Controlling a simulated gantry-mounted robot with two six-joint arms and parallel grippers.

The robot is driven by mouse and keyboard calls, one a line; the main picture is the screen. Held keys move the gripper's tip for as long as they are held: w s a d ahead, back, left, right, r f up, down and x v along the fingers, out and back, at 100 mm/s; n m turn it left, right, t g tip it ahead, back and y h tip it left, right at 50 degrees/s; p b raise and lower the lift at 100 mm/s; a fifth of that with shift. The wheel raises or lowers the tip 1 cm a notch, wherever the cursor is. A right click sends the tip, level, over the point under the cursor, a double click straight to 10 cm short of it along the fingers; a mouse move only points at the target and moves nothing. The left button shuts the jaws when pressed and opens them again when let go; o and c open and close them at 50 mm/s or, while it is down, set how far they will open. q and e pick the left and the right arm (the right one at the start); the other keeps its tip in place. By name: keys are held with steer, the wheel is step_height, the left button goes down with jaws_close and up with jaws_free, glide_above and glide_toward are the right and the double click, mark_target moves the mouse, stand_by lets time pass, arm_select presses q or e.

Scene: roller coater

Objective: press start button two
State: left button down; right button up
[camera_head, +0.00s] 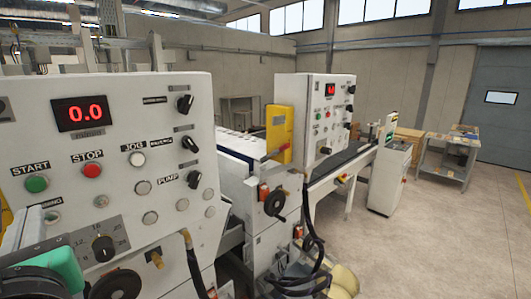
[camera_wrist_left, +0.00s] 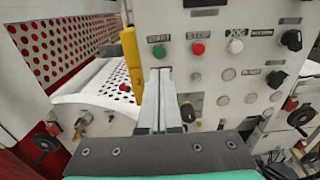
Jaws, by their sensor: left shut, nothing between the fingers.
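A near white control panel (camera_head: 130,130) carries a green button (camera_head: 36,184) labelled START, with a red STOP button (camera_head: 92,171) to its right. A farther panel (camera_head: 298,95) has small buttons of its own; no number marks either as two. My left gripper (camera_head: 37,213) is at the lower left of the head view, below the near green button. In the left wrist view its shut fingers (camera_wrist_left: 159,72) point up toward a green button (camera_wrist_left: 159,51), just below it in the picture. Contact cannot be told. The fingers hold nothing. My right gripper is not in view.
Knobs (camera_head: 104,248) and a white JOG button (camera_head: 137,159) project from the near panel. A yellow bar (camera_wrist_left: 132,62) stands left of the fingers in the wrist view. A handwheel (camera_head: 274,202) and hanging cables lie right. Open floor (camera_head: 440,240) is at the far right.

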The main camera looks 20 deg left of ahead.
mark_target(36, 186)
arm_select(q)
steer(key=p+x, duration=0.2)
steer(key=x, duration=0.6)
steer(key=shift+r, duration=0.1)
steer(key=shift+w+a+p, duration=0.15)
steer(key=shift+a+p, duration=0.15)
